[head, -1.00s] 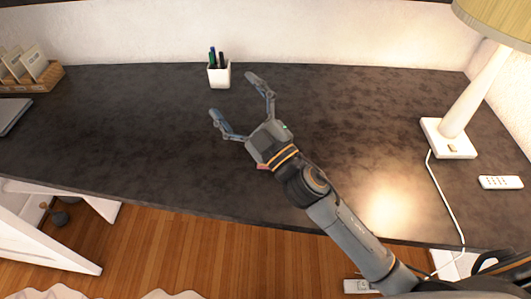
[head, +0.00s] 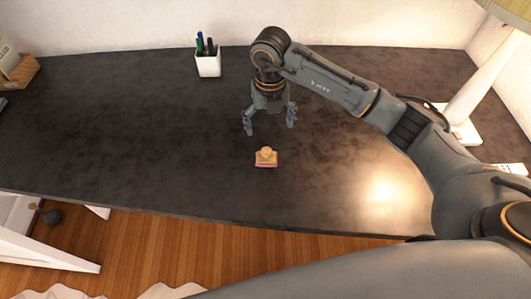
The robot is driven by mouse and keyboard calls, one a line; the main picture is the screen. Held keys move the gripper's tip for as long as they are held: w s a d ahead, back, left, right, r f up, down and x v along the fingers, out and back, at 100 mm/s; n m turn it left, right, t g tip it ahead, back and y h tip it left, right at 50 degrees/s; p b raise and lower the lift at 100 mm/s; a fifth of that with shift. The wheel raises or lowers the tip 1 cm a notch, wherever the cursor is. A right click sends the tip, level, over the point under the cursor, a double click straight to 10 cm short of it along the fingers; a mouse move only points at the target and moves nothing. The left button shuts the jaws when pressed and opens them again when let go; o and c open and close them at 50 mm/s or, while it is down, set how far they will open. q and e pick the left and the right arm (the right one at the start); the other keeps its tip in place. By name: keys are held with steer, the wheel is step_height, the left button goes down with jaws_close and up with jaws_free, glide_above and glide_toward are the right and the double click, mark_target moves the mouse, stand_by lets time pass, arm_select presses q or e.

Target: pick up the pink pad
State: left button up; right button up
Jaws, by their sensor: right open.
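The pink pad (head: 266,164) lies on the dark desk (head: 140,130) near the middle of the head view. A small tan object with a rounded knob (head: 266,153) sits on top of it and covers most of it; only a pink edge shows. My right gripper (head: 270,124) is open and empty, pointing down toward the desk just behind the pad. Its two fingers are apart, and neither touches the pad. My left gripper is not in view.
A white pen cup (head: 208,65) with several pens stands at the back wall, left of my right arm. A lamp (head: 485,85) stands at the right, partly behind my arm. A wooden holder (head: 22,75) is at the far left. The desk around the pad is clear.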

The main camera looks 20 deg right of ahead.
mark_target(267, 151)
step_height(267, 151, down, 7)
steer(key=shift+s+a+f+p, duration=0.1)
steer(key=shift+p, duration=0.5)
steer(key=shift+a+f+p, duration=0.15)
steer(key=shift+f+p, duration=0.25)
steer(key=shift+f, duration=0.05)
steer(key=f, duration=0.2)
steer(key=f+p, duration=0.1)
steer(key=shift+a+f, duration=0.2)
steer(key=shift+f, duration=0.55)
steer(key=shift+c, duration=0.2)
steer(key=c, duration=1.3)
